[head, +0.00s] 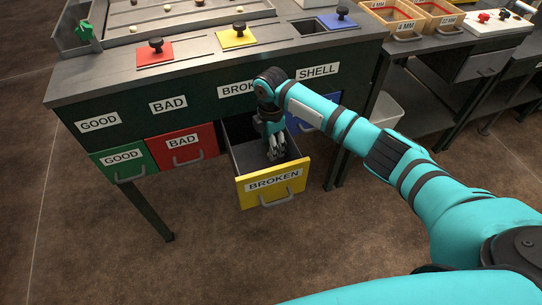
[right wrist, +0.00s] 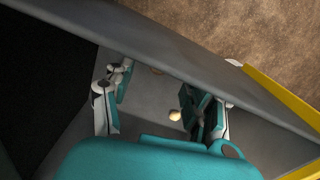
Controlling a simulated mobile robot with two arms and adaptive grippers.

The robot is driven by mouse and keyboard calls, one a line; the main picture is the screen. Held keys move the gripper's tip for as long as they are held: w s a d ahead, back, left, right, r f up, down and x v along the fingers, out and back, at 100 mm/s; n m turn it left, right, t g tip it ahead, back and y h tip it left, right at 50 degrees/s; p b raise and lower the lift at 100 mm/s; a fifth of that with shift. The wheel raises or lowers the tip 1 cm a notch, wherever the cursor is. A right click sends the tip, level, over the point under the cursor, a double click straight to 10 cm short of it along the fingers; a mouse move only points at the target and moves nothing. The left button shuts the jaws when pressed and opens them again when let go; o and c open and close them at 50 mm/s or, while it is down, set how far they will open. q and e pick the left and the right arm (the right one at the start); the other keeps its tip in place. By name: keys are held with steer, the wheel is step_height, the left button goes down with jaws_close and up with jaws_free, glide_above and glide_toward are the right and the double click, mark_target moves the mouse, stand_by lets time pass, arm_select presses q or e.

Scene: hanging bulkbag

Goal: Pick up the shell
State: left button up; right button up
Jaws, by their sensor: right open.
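In the right wrist view a small tan rounded piece (right wrist: 175,115) lies on the grey bottom of the drawer, between my open fingers and nearer the right one. I cannot tell which, if either, is a shell. My right gripper (right wrist: 155,105) is open and empty. In the head view it (head: 275,150) reaches down into the pulled-out yellow-fronted BROKEN drawer (head: 270,185). The pieces in the drawer cannot be made out there. My left gripper is not in view.
The green GOOD drawer (head: 123,162) and red BAD drawer (head: 182,146) are shut at left. The blue drawer (head: 302,118) is partly hidden behind my arm. Drawer walls surround my right gripper closely. The workbench top (head: 110,80) lies above.

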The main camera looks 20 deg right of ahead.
step_height(320, 180, down, 4)
steer(key=shift+r+b, duration=0.1)
steer(key=shift+b, duration=0.2)
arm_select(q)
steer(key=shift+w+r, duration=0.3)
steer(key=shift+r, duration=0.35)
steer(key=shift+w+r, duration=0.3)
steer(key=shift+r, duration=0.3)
arm_select(e)
steer(key=c, duration=0.8)
